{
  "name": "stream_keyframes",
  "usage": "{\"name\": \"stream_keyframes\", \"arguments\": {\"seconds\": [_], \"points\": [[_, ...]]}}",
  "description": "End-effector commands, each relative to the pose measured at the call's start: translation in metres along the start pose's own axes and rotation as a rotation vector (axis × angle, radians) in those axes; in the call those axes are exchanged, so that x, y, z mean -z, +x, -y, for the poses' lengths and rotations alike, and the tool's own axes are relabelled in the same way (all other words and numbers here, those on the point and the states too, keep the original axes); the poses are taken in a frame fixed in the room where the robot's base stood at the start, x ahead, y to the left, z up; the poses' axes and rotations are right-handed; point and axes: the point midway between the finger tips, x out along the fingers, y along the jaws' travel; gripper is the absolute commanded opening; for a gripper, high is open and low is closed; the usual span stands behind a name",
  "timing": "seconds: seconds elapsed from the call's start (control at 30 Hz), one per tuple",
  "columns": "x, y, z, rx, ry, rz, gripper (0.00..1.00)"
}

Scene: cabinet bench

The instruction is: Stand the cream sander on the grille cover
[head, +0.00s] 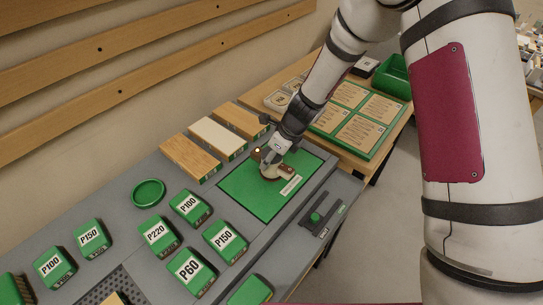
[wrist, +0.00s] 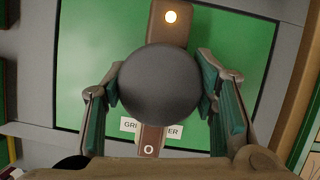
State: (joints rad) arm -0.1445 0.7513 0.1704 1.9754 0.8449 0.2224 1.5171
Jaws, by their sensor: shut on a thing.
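The cream sander (head: 269,175) is in the head view, over the green panel, with its cream lower part partly hidden by my gripper. In the wrist view its round dark grey top (wrist: 160,86) sits between my fingers. A brown bar (wrist: 168,22) passes below that top and shows at both ends. My gripper (head: 272,160) is shut on the sander from above. The grille cover is the flat green panel (head: 240,191), with a white label partly hidden in the wrist view. The sander appears upright; I cannot tell whether its base touches the panel.
Green blocks marked with grit numbers, such as P60 (head: 190,270), stand left and in front of the panel. A round green dish (head: 148,193) and wooden boards (head: 191,157) lie behind. Bare panel surrounds the sander.

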Motion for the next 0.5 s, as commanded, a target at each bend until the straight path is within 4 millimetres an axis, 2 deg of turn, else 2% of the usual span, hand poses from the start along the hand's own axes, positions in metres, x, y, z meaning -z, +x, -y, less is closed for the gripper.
{"name": "stream_keyframes", "arguments": {"seconds": [0.4,0.43,0.5], "points": [[0.0005,0.0038,0.0003,0.001,-0.001,0.002,0.17],[0.001,0.0038,-0.0001,0.001,-0.001,0.001,0.59],[0.001,0.0036,-0.0002,0.001,-0.001,0.001,0.72]]}}
